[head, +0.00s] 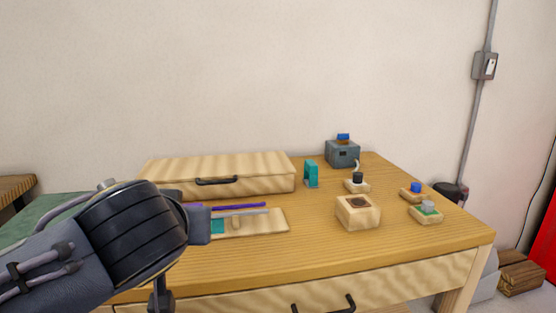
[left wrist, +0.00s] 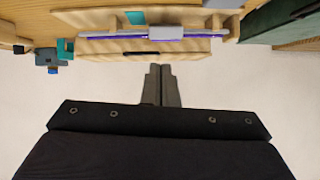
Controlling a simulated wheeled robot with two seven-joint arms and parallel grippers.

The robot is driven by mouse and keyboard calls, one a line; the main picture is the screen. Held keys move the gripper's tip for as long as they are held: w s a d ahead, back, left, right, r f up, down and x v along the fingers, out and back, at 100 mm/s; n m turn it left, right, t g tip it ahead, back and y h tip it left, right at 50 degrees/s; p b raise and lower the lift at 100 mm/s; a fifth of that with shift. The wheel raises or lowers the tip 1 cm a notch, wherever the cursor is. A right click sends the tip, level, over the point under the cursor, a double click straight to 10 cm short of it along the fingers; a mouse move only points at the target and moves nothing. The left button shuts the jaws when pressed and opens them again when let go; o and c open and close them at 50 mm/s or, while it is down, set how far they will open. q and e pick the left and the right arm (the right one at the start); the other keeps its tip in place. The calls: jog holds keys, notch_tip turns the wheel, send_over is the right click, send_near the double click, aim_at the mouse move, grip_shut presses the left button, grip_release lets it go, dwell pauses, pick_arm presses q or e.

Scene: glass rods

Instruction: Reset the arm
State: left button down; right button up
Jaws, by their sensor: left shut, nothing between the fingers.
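My left arm enters the head view from the left, with its dark wrist in front of the table's left side. My left gripper (left wrist: 160,68) shows in the left wrist view with its two dark fingers together and nothing between them. A wooden rack (head: 266,226) holds a purple rod (head: 250,206) and a grey rod; my wrist hides the rack's left part. The purple rod also shows in the left wrist view (left wrist: 100,37). My right gripper is in neither view.
A wooden case (head: 222,172) with a dark handle stands at the back left of the table (head: 300,255). A teal stand (head: 311,174), a grey box (head: 343,152), a wooden block (head: 358,214) and several small bases stand to the right. The table's front strip is clear.

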pick_arm(q)
jog(key=s+a+f+g, duration=0.1)
jog(key=f, duration=0.2)
jog(key=s+a+f+g+b, duration=0.1)
jog(key=a+f, duration=0.1)
jog(key=f, duration=0.2)
jog(key=s+a+f+g+b, duration=0.1)
jog(key=a+f, duration=0.1)
jog(key=f, duration=0.1)
jog(key=shift+s+a+f+h, duration=0.1)
jog(key=shift+s+f+h, duration=0.2)
jog(key=shift+f, duration=0.1)
jog(key=s+f+g+h+b, duration=0.1)
jog(key=s+f+h+b, duration=0.1)
jog(key=s+f, duration=0.45)
jog(key=s+f+g+h+b, duration=0.1)
jog(key=s+f+h+b, duration=0.15)
jog(key=f, duration=0.65)
jog(key=s+f+g+h+b, duration=0.1)
jog(key=s+f+b, duration=0.1)
jog(key=s+f, duration=0.5)
notch_tip(320, 180, up, 34)
jog(key=w+p, duration=0.1)
jog(key=p, duration=3.4)
jog(key=shift+w+f, duration=0.15)
jog(key=shift+f, duration=0.1)
